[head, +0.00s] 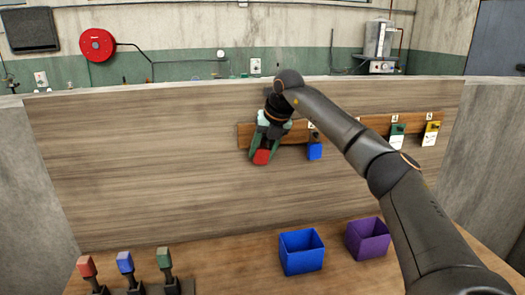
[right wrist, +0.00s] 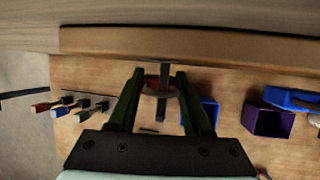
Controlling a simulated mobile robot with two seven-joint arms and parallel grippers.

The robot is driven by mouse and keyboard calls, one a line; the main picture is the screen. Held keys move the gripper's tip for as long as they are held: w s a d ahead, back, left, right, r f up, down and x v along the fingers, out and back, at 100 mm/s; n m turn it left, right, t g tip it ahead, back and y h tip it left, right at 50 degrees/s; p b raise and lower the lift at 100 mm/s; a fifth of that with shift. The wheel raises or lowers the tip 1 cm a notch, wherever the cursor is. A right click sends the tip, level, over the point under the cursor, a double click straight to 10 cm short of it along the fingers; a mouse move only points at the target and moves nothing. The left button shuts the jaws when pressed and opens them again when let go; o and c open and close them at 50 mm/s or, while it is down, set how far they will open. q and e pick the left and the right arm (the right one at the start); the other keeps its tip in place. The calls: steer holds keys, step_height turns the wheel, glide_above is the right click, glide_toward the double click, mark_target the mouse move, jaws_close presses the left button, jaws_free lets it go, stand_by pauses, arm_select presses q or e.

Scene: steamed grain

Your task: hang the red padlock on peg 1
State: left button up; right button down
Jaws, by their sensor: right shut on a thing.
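The red padlock (head: 262,157) is in my right gripper (head: 266,146), in front of the left end of the wooden peg rail (head: 360,126). In the right wrist view, the red padlock (right wrist: 151,82) and its grey shackle sit between the two fingers of my right gripper (right wrist: 160,88). A dark straight bar (right wrist: 164,75), apparently a peg, crosses at the shackle. I cannot tell whether it passes through the loop. Peg 1's label is hidden behind my gripper in the head view. My left gripper is not in view.
Blue (head: 301,262) and purple (head: 350,240) bins stand below. Several coloured-handled items (head: 125,262) stand at lower left. The panel left of the rail is clear.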

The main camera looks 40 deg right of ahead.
steer(key=shift+c, duration=1.3)
jaws_free()
steer(key=v, duration=1.2)
steer(key=shift+s+r+b, duration=0.15)
steer(key=shift+r+b, duration=0.1)
steer(key=shift+b, duration=0.1)
